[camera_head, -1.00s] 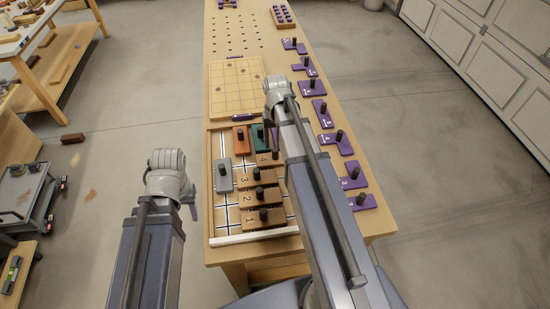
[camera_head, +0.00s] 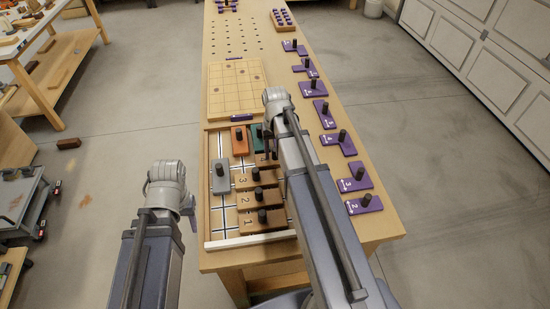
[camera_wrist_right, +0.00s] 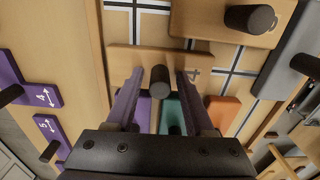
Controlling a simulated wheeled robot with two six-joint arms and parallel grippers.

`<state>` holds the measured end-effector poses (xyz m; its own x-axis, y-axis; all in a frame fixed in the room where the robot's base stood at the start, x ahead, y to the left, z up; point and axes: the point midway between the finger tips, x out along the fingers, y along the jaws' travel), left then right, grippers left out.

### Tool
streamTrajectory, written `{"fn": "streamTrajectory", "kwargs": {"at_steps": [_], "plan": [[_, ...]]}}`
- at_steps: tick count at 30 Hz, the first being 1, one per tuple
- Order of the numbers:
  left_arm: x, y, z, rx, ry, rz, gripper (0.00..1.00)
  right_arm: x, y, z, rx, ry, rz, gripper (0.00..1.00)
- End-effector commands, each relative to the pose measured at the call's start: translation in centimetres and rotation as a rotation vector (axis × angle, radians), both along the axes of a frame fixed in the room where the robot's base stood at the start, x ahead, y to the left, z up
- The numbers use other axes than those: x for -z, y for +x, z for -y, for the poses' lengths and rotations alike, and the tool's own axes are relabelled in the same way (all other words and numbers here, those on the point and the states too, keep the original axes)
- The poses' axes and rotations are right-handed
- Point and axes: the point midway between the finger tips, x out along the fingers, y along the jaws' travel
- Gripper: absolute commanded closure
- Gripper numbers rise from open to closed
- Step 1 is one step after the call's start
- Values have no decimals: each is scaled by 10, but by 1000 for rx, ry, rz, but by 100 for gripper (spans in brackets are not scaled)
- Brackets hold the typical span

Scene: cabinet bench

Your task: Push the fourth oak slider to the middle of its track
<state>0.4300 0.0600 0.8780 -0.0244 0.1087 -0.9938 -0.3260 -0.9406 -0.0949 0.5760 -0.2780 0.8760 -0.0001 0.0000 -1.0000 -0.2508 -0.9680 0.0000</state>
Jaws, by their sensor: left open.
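The fourth oak slider (camera_wrist_right: 122,58), marked 4, lies across a black-and-white track line in the right wrist view. Its black peg stands between the fingers of my right gripper (camera_wrist_right: 160,76). The fingers are apart, one on each side of the peg; I cannot tell whether they touch it. In the head view the fourth slider (camera_head: 262,160) is mostly hidden by my right arm. Oak sliders 3 (camera_head: 250,179), 2 (camera_head: 247,199) and 1 (camera_head: 250,222) lie below it on the track board (camera_head: 218,219). My left gripper (camera_head: 190,206) is open and empty, left of the bench.
Grey (camera_head: 220,180), orange (camera_head: 239,148) and teal (camera_head: 256,146) pieces sit close by on the board. Purple numbered pieces with pegs, such as number 3 (camera_head: 360,186), line the bench's right side. A wooden grid board (camera_head: 235,88) lies beyond. Open floor lies left of the bench.

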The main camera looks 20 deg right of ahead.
Motion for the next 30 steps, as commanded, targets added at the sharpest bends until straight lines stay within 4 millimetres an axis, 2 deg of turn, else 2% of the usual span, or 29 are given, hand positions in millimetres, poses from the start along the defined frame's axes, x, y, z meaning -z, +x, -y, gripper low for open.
{"fn": "streamTrajectory", "kwargs": {"at_steps": [2, 13, 19, 30], "plan": [[0, 0, 0, 0, 0, 0, 50, 0, 0, 0, 0, 0, 0, 57], [0, 0, 0, 0, 0, 0, 50, 0, 0, 0, 0, 0, 0, 98], [0, 0, 0, 0, 0, 0, 50, 0, 1, -4, -1, 0, 0, 100], [0, 0, 0, 0, 0, 0, 50, 0, 8, -29, -1, 0, 0, 100]]}}
